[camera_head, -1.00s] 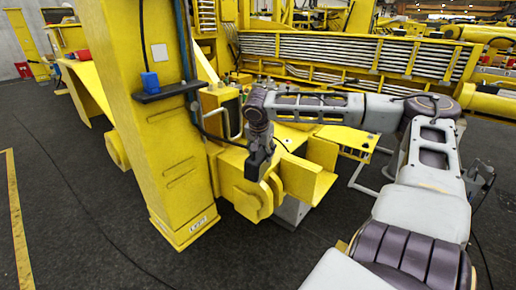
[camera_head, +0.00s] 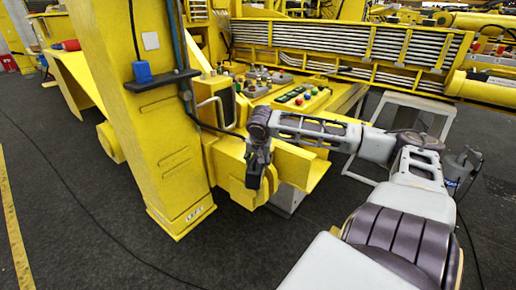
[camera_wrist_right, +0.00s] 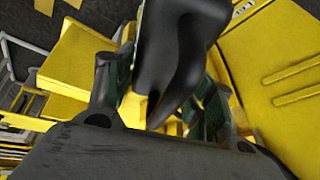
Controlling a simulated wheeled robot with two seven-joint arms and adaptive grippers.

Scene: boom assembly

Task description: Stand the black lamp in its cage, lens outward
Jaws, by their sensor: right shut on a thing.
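A black, smooth, rounded thing, which looks like the lamp (camera_wrist_right: 180,50), fills the upper middle of the right wrist view between the fingers of my right gripper (camera_wrist_right: 160,95). Its lens is not visible, so I cannot tell which way it faces. In the head view my right gripper (camera_head: 256,172) points down in front of the yellow structure right of the post, and the lamp cannot be made out from it. I cannot pick out the cage for certain; a grey tubular bar (camera_head: 212,103) stands on the yellow housing behind the gripper. My left gripper is not in view.
A thick yellow post (camera_head: 150,120) with a small black shelf (camera_head: 165,80) and a blue item (camera_head: 142,72) stands left of the gripper. The dark floor (camera_head: 90,220) at the front left is mostly clear.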

